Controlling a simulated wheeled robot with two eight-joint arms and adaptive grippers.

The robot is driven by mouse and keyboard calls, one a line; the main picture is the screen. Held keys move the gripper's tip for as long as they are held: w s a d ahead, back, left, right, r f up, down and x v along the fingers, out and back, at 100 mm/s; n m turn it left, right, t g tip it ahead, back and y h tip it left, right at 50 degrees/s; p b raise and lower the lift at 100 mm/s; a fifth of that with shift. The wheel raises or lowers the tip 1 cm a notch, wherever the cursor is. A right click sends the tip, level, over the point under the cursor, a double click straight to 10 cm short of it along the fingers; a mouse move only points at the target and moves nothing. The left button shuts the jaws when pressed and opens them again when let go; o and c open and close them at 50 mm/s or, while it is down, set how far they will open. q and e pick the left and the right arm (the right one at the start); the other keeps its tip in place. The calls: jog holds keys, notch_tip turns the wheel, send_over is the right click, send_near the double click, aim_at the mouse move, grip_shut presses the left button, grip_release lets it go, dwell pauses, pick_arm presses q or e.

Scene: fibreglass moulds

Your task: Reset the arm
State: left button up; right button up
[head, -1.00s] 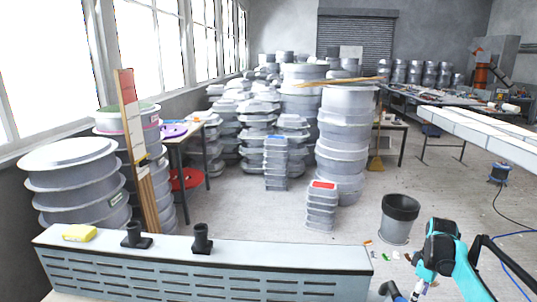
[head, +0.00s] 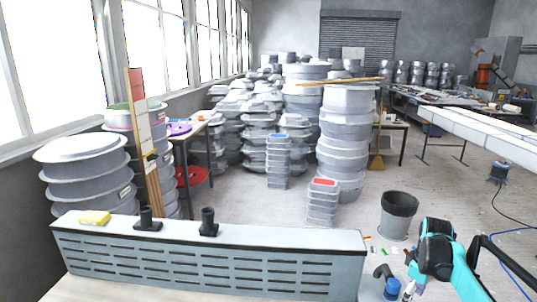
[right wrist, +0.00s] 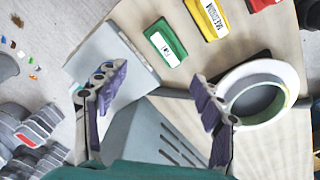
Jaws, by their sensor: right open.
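My right arm (head: 440,255), teal and black, comes in at the lower right of the head view. In the right wrist view my right gripper (right wrist: 158,98) is open, with purple-padded fingers wide apart and nothing held between them. Its left finger shows in front of a grey panel, and its right finger is beside a white ring-shaped piece (right wrist: 287,75). Whether either finger touches these I cannot tell. My left gripper is not in view.
Green (right wrist: 165,43), yellow (right wrist: 207,17) and red boxes lie on the wooden surface. A bin (head: 398,215) and stacked moulds stand beyond; the middle floor is clear.

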jog(key=s+a+m+t+b, duration=0.25)
jog(key=s+a, duration=0.25)
jog(key=a, duration=0.3)
jog(key=s+a+m+t+b, duration=0.1)
jog(key=s+a+b, duration=0.3)
jog(key=a, duration=0.5)
jog(key=s+a+f+m+t+b, duration=0.3)
jog(key=s+a+f, duration=0.5)
jog(key=s, duration=0.3)
jog(key=shift+s+a+f, duration=0.25)
jog(key=shift+s+a, duration=0.1)
